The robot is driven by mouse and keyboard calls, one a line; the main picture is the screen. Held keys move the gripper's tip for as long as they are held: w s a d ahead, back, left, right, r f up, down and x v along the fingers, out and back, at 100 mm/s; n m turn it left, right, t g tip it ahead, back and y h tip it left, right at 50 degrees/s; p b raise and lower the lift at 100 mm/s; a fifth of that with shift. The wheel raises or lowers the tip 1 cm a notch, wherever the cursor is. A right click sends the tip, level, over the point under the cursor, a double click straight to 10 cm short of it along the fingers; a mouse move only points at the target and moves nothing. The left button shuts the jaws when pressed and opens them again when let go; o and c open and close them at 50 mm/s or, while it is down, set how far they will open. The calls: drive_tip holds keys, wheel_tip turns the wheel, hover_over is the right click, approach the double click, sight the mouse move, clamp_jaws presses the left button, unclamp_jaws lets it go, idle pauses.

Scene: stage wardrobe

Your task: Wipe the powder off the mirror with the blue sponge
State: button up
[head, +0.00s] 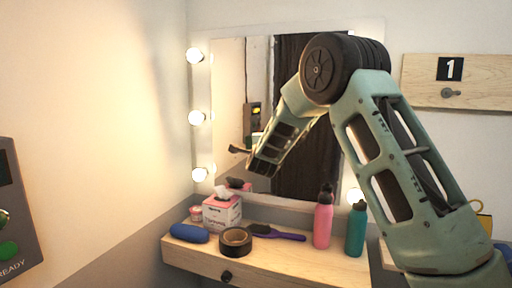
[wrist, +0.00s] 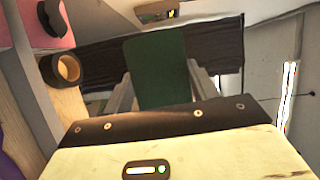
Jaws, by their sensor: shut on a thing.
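The mirror (head: 231,85) stands upright at the back of the dressing table, in a white frame with round bulbs. My gripper (wrist: 158,88) is in front of it, with its fingers closed on both sides of a dark green flat block (wrist: 157,60). I cannot tell whether this block is the blue sponge; it looks green, not blue. In the head view my arm hides the held block and part of the mirror. A blue rounded object (head: 188,233) lies at the left end of the tabletop. I can make out no powder on the mirror.
The wooden tabletop (head: 290,262) holds a black tape roll (head: 236,241), a tissue box (head: 222,212), a purple hairbrush (head: 281,235), a pink bottle (head: 323,222) and a teal bottle (head: 356,232). A numbered board (head: 455,82) with a peg hangs at the right.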

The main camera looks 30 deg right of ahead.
drive_tip(key=shift+w+d, duration=0.35)
drive_tip(key=shift+d, duration=0.15)
drive_tip(key=s+b, duration=0.1)
drive_tip(key=d+b, duration=0.1)
drive_tip(key=b, duration=0.1)
drive_tip(key=shift+s+d+f, duration=0.15)
drive_tip(key=shift+s+f, duration=0.05)
drive_tip(key=shift+s, duration=0.2)
drive_tip(key=shift+s+d+r+b, duration=0.15)
drive_tip(key=shift+s+d+b, duration=0.1)
drive_tip(key=shift+s+b, duration=0.25)
drive_tip(key=s+d+b, duration=0.2)
drive_tip(key=b, duration=0.1)
drive_tip(key=shift+s+d, duration=0.1)
drive_tip(key=shift+s, duration=0.05)
